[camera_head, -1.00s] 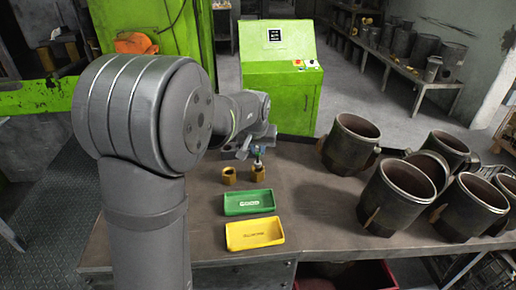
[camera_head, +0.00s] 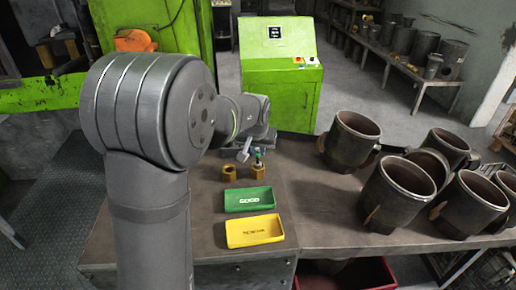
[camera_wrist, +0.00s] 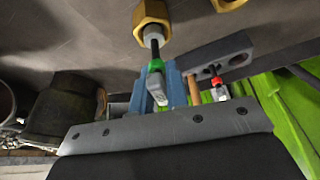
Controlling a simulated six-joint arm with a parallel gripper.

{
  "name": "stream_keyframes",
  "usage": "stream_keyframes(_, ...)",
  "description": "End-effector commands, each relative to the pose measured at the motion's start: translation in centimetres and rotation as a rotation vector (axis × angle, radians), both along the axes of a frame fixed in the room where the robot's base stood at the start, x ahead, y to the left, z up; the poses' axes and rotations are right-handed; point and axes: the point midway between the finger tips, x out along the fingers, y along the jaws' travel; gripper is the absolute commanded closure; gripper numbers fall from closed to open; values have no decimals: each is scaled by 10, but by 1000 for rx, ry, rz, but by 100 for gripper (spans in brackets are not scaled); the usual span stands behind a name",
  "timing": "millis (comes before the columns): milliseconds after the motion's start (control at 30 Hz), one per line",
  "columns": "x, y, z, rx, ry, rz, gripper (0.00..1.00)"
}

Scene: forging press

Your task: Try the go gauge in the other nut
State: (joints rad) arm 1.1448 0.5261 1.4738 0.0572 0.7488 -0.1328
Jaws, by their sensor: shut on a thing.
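My gripper (camera_wrist: 162,92) is shut on the grey handle of a gauge with a green ring (camera_wrist: 155,65). The gauge's pale plug end meets the opening of a brass hex nut (camera_wrist: 150,10) at the top of the wrist view; how deep it sits I cannot tell. In the head view the green-ringed gauge (camera_head: 258,156) stands over the right-hand nut (camera_head: 257,172). The other nut (camera_head: 229,174) stands apart to its left with nothing in it. In the wrist view, a grey block (camera_wrist: 205,58) with holes has a red-marked gauge (camera_wrist: 219,90) by it.
A green tray (camera_head: 227,208) marked GOOD and a yellow tray (camera_head: 232,242) lie in front of the nuts. Several large dark metal cylinders (camera_head: 350,150) crowd the bench's right side. A green control console (camera_head: 280,95) stands behind the bench.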

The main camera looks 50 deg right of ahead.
Motion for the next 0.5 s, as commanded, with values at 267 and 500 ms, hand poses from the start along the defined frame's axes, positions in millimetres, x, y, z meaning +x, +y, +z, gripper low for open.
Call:
stream_keyframes(267, 0, 0, -5, 1, 1, 0, 100)
stream_keyframes(500, 0, 0, -9, 0, 0, 0, 100)
